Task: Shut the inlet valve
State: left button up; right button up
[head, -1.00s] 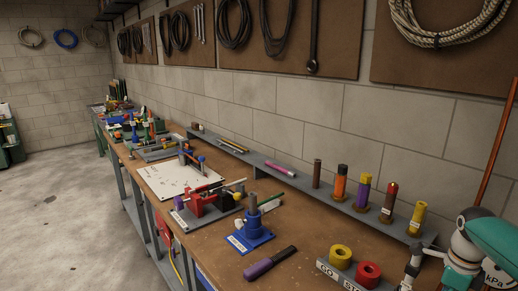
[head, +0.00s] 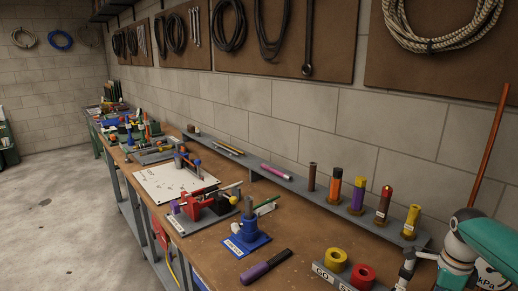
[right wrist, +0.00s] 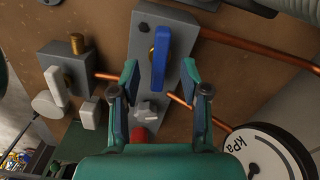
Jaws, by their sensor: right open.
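In the right wrist view, a blue lever (right wrist: 160,58) stands along a grey valve block (right wrist: 148,18) with copper pipe on its right. A second valve with a pale lever (right wrist: 57,86) sits on a smaller grey block to its left. I cannot read which one is the inlet. My right gripper (right wrist: 159,72) is open, with its fingers on either side of the blue lever in the picture; no contact is clear. A grey knob (right wrist: 148,110) lies between the fingers. My left gripper is not in view.
A kPa gauge (right wrist: 264,153) and copper pipes (right wrist: 245,45) lie right of my right gripper. The bench also holds a blue vise (head: 246,238) and a purple-handled tool (head: 262,267).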

jog(key=shift+f+b, duration=0.65)
jog(key=shift+f, duration=0.5)
jog(key=shift+c, duration=0.2)
grip_shut()
jog(key=shift+r+m, duration=0.1)
jog(key=shift+m, duration=0.9)
jog(key=shift+o, duration=0.2)
grip_release()
